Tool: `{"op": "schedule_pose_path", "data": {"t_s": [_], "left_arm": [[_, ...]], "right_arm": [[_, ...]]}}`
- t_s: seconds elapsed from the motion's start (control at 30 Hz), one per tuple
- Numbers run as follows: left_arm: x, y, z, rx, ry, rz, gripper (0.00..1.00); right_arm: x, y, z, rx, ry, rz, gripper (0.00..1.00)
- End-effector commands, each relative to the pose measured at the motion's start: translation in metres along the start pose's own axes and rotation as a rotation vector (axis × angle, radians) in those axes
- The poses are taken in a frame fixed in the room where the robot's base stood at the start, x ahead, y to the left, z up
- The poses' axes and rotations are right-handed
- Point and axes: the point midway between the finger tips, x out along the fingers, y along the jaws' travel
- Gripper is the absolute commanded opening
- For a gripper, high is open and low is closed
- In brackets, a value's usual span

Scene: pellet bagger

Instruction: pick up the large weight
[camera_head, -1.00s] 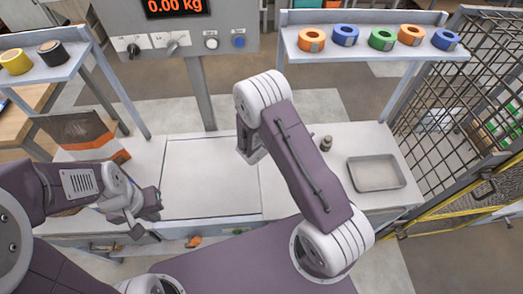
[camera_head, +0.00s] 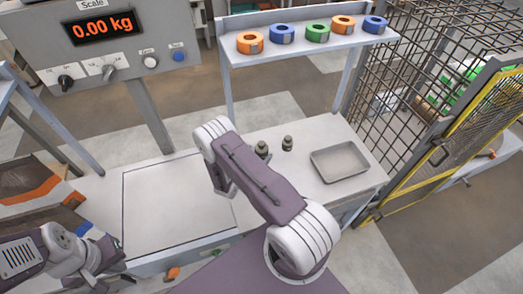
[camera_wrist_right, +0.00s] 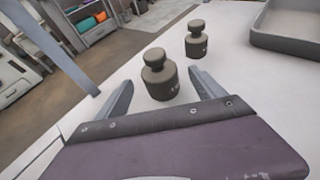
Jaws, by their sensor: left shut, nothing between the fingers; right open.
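Two dark grey knobbed weights stand upright on the white worktop, right of the flat white panel. The one I take for the large weight (camera_head: 262,149) is nearer my right arm; in the right wrist view (camera_wrist_right: 160,80) it looks bigger, but it is also closer. The other weight (camera_head: 287,143) stands just beyond it, also in the right wrist view (camera_wrist_right: 196,42). My right gripper (camera_wrist_right: 160,90) is open, its fingers pointing at the nearer weight, one to each side; contact cannot be told. In the head view my arm hides this gripper. My left gripper (camera_head: 102,262) is shut and empty, at lower left.
A shallow grey tray (camera_head: 340,162) lies right of the weights. A shelf with coloured tape rolls (camera_head: 317,33) stands behind. A scale display (camera_head: 103,27) reads 0.00 kg. A wire cage with a yellow-edged door (camera_head: 455,150) is at the right.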

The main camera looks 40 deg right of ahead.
Motion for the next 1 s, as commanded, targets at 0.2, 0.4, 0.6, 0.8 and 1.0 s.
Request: {"op": "schedule_pose_path", "data": {"t_s": [0.2, 0.4, 0.6, 0.8, 1.0], "left_arm": [[0.000, 0.000, 0.000, 0.000, 0.000, 0.000, 0.00], [0.000, 0.000, 0.000, 0.000, 0.000, 0.000, 0.00], [0.000, 0.000, 0.000, 0.000, 0.000, 0.000, 0.00], [0.000, 0.000, 0.000, 0.000, 0.000, 0.000, 0.00], [-0.001, 0.000, 0.000, 0.000, 0.000, 0.000, 0.00]], "right_arm": [[0.020, 0.000, -0.001, -0.001, 0.000, 0.000, 0.79], [0.020, 0.000, -0.001, -0.001, 0.000, 0.000, 0.68], [0.019, 0.000, -0.001, 0.000, 0.000, 0.000, 0.12], [0.019, 0.001, 0.002, 0.002, -0.004, 0.001, 0.00], [0.019, 0.001, 0.003, 0.003, -0.004, 0.001, 0.00]]}}
